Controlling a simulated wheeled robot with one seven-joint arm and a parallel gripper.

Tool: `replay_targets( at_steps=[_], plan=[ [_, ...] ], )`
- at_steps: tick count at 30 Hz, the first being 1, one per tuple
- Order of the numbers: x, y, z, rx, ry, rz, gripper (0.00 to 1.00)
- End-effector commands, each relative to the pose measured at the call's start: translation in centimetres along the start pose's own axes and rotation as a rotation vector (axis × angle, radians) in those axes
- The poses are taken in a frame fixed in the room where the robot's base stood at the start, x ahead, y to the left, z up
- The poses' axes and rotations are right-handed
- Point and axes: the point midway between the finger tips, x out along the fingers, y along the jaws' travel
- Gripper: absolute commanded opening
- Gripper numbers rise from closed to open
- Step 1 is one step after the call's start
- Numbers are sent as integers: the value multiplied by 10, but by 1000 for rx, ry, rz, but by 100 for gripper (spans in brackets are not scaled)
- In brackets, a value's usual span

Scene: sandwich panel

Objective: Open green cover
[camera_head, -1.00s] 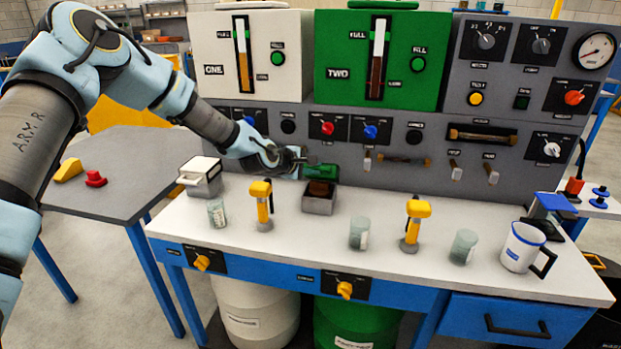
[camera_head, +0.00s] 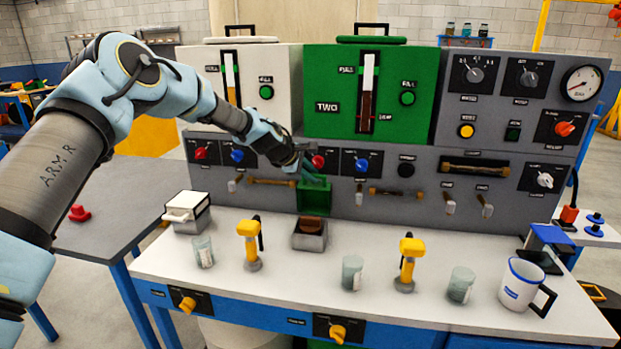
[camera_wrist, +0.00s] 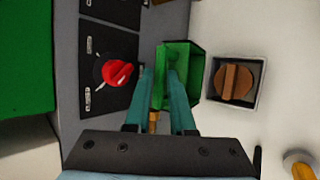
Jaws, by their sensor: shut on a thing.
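The green cover (camera_head: 314,199) stands upright against the grey panel, just behind a small open grey box (camera_head: 310,240) holding a brown piece. My gripper (camera_head: 312,172) reaches it from above, partly hiding its upper part. In the wrist view, the teal fingers (camera_wrist: 160,76) are shut on the green cover (camera_wrist: 190,62). The grey box (camera_wrist: 261,80) with its round brown piece (camera_wrist: 234,82) lies uncovered to the right of it there.
A grey box with a white lid (camera_head: 187,212) stands at the left. Yellow-handled levers (camera_head: 249,243), clear jars (camera_head: 352,272) and a white mug (camera_head: 522,285) stand on the bench. Red (camera_wrist: 116,73) and blue knobs are close by on the panel.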

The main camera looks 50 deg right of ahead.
Motion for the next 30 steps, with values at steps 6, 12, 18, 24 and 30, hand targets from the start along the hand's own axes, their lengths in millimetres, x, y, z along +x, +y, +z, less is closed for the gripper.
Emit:
replay_targets(
  at_steps=[6, 12, 18, 24, 30],
  plan=[
    [2, 4, -2, 0, 2, 4, 0],
    [2, 4, -2, 0, 2, 3, 0],
    [2, 4, -2, 0, 2, 3, 26],
    [2, 3, -2, 0, 1, 1, 46],
    [2, 3, -1, 0, 1, 1, 46]
  ],
)
